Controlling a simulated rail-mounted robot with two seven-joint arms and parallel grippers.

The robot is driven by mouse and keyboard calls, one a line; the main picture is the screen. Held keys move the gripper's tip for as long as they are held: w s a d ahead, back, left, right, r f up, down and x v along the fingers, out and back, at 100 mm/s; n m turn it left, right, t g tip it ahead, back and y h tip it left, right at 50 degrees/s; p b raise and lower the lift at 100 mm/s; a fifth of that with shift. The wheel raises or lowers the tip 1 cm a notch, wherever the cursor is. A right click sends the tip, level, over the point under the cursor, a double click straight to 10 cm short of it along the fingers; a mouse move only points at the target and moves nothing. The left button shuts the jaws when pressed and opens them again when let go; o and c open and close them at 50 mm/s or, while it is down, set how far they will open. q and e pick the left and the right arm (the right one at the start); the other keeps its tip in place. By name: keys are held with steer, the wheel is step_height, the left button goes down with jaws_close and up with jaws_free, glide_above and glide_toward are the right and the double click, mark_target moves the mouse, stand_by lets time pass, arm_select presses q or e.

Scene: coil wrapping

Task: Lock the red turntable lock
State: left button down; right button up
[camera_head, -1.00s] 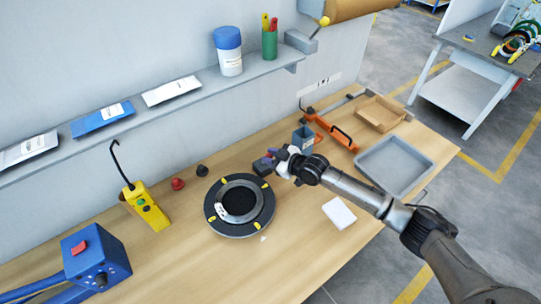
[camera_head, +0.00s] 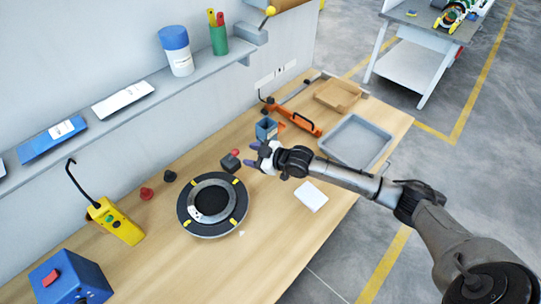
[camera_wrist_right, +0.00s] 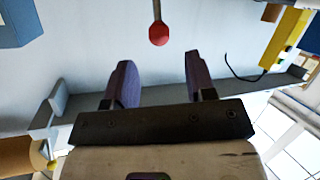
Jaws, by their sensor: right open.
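The round black turntable (camera_head: 241,208) with yellow marks lies on the wooden bench in the head view. Behind it, to the right, stands a small dark block (camera_head: 230,163) with a red knob (camera_head: 235,152) on top; this looks like the red lock. My right gripper (camera_head: 250,156) is just right of it, fingers pointing left towards it, apart from it. In the right wrist view a red ball knob (camera_wrist_right: 159,35) on a thin grey stem shows beyond the spread purple fingers (camera_wrist_right: 158,80), with nothing between them. My left gripper is not in view.
A blue-grey holder (camera_head: 266,129) stands close behind my right gripper. A yellow hand control (camera_head: 117,222), a red button (camera_head: 146,193) and a dark knob (camera_head: 170,176) are left of the turntable. A grey tray (camera_head: 357,141) and white pad (camera_head: 311,196) lie right.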

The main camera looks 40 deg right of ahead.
steer(key=v, duration=0.8)
